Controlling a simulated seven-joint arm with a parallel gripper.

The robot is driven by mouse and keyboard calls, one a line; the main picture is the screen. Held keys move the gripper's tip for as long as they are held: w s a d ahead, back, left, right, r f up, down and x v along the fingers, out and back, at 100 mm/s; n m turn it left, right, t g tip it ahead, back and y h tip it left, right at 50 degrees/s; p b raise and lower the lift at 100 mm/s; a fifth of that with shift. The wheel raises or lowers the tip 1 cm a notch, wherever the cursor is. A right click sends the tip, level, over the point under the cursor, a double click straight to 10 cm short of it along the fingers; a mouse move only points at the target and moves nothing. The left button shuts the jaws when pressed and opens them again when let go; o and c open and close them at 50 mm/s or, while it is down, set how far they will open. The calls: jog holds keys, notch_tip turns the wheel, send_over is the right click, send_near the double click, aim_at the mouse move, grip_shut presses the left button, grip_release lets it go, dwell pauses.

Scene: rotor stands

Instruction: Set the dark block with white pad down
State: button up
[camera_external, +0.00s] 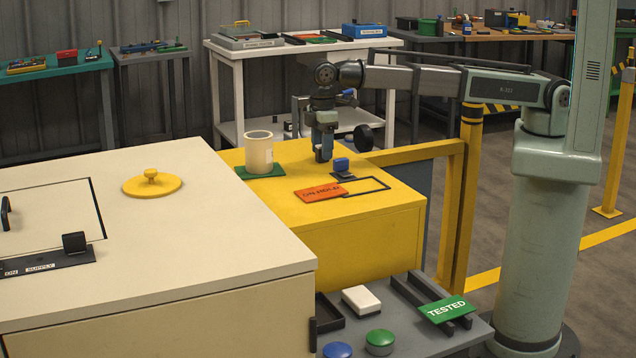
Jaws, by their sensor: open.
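My gripper (323,158) points down above the yellow cabinet top (385,203), apart from that white block. It is open, and nothing clear shows between its fingers.
An orange sign (321,195) and a black outlined rectangle lie near my gripper. A cream cylinder (259,153) stands on a green mat to the left. Yellow rails (422,152) border the cabinet.

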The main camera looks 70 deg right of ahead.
notch_tip(320, 180, up, 12)
dwell(0.6)
jog(key=shift+f, duration=0.1)
jog(key=d+f+m+h, duration=0.2)
jog(key=d+f+m, duration=0.2)
jog(key=d+f, duration=0.55)
jog(key=d+f+m+h, duration=0.3)
jog(key=d+f+m, duration=0.15)
jog(key=d, duration=1.05)
jog(key=s+d+f+n+g+y, duration=0.15)
jog(key=s+d+f, duration=0.25)
jog(key=s+f, duration=0.6)
jog(key=s+d+f+n+g, duration=0.1)
jog(key=s+d+f+n, duration=0.15)
jog(key=s+f, duration=0.8)
jog(key=s+d+f+m+g+y, duration=0.1)
jog(key=s+d+f+m+g, duration=0.1)
jog(key=s+d+f, duration=0.4)
jog(key=s+d+f+m+g+y, duration=0.2)
jog(key=s+d+f, duration=0.5)
jog(key=s+f, duration=0.6)
notch_tip(320, 180, down, 3)
jog(key=shift+s+f, duration=0.15)
jog(key=shift+s, duration=0.05)
jog(key=shift+d+m, duration=0.1)
jog(key=shift+m, duration=0.15)
